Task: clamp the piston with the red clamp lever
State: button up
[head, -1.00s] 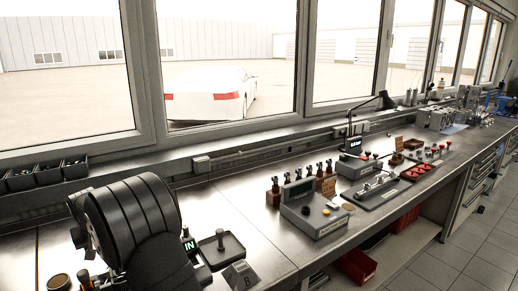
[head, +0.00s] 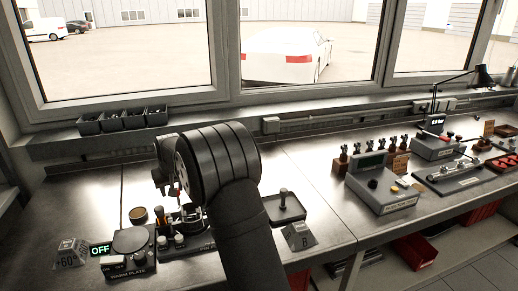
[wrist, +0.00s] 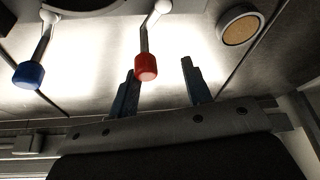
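In the wrist view my gripper (wrist: 160,66) is open, its two dark fingers apart. The red clamp lever (wrist: 146,68), a pale metal rod with a red knob, shows between the fingertips, close to the left one. I cannot tell whether they touch or how the depths compare. A similar lever with a blue knob (wrist: 28,75) stands to the left. In the head view my gripper (head: 171,190) is small and dark over the fixture (head: 200,240), partly hidden by my arm. I cannot make out the piston; a dark round part (wrist: 85,4) is cut off at the wrist view's top edge.
A round tin with a tan top (head: 138,215) stands left of the fixture, also in the wrist view (wrist: 240,28). A warm plate unit (head: 130,250) and an OFF display (head: 100,249) are at front left. A tray with a post (head: 284,207) stands right of my arm.

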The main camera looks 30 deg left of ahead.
jog(key=shift+r, duration=0.1)
jog(key=s+d+r+m+t+h, duration=0.1)
jog(key=s+d+r+m, duration=0.15)
jog(key=r, duration=0.55)
jog(key=s+d+r+m, duration=0.2)
jog(key=d+r, duration=0.1)
jog(key=r, duration=0.5)
jog(key=x, duration=1.7)
jog(key=shift+w+f, duration=0.15)
jog(key=shift+f, duration=0.05)
